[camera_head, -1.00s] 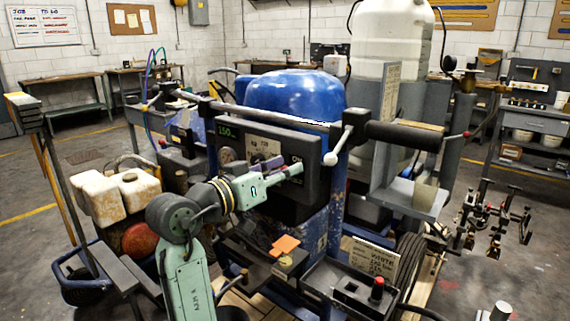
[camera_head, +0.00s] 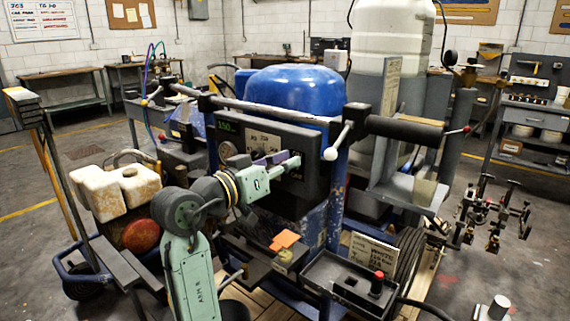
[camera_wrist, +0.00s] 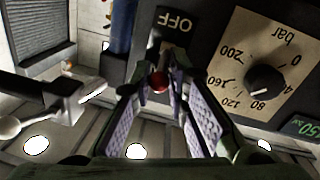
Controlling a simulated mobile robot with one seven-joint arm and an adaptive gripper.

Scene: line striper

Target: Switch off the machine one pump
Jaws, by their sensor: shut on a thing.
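The line striper carries a dark grey control panel (camera_head: 262,140) in front of its blue tank (camera_head: 295,90). In the wrist view a red-tipped switch lever (camera_wrist: 159,82) stands on the panel beside an inverted OFF label (camera_wrist: 174,22). My gripper (camera_wrist: 170,80) has its purple-padded fingers closed around this lever, with the red tip showing between the fingertips. In the head view my gripper (camera_head: 286,162) is at the panel's right part, and the lever is hidden there. A pressure dial (camera_wrist: 264,80) marked in bar is to the right of the gripper in the wrist view.
A handlebar (camera_head: 260,112) runs above the panel, with a white-knobbed lever (camera_head: 331,153) to the right of my gripper. A grey box with a red knob (camera_head: 377,281) lies below. Dirty white containers (camera_head: 118,190) stand left. Open floor lies at the far left.

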